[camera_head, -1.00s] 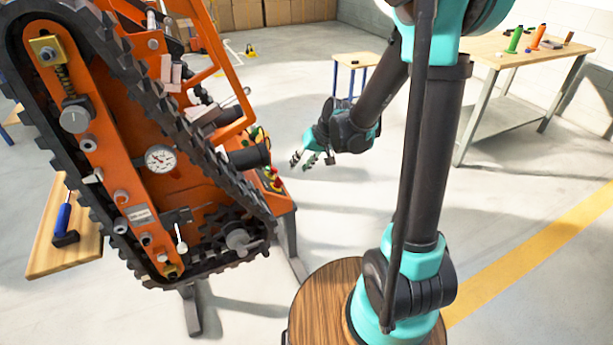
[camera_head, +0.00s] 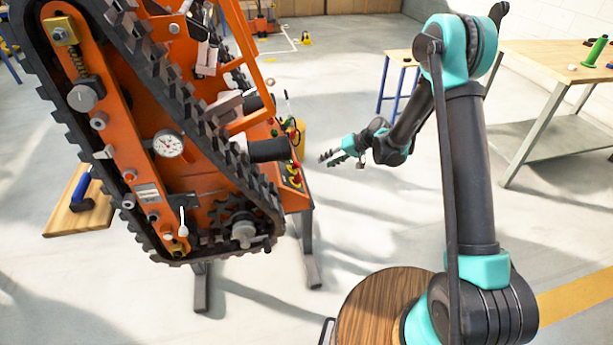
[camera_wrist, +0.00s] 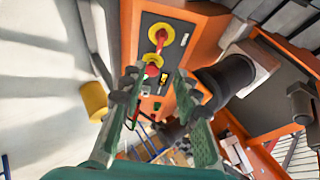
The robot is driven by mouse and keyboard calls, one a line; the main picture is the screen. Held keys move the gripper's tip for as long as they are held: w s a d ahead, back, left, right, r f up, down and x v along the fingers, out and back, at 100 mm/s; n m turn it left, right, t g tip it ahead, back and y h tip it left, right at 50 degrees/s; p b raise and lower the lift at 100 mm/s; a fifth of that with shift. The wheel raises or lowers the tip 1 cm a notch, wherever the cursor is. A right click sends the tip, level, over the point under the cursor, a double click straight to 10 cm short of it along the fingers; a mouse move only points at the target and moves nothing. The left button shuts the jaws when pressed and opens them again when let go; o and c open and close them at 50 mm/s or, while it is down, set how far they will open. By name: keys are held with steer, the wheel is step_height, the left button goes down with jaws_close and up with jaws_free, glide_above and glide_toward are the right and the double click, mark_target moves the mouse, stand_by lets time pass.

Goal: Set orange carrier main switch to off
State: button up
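The orange carrier (camera_head: 140,150) stands at the left in the head view, with its black track facing me. Its control panel (camera_head: 291,172) is on the right side, with red and yellow controls. In the wrist view the panel (camera_wrist: 150,102) shows a red switch on a yellow disc (camera_wrist: 161,35) at the top and a second red and yellow control (camera_wrist: 151,67) below it. I cannot tell which is the main switch or its setting. My gripper (camera_head: 330,158) is open and empty, right of the panel and apart from it. In the wrist view its fingers (camera_wrist: 159,92) frame the panel.
A black cylinder (camera_wrist: 226,79) juts out beside the panel in the wrist view. A yellow object (camera_wrist: 94,100) is left of it. A wooden workbench (camera_head: 560,60) stands at the right. Floor between carrier and bench is open.

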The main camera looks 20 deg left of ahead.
mark_target(301, 176)
steer(key=x, duration=1.6)
steer(key=shift+c, duration=0.6)
jaws_close()
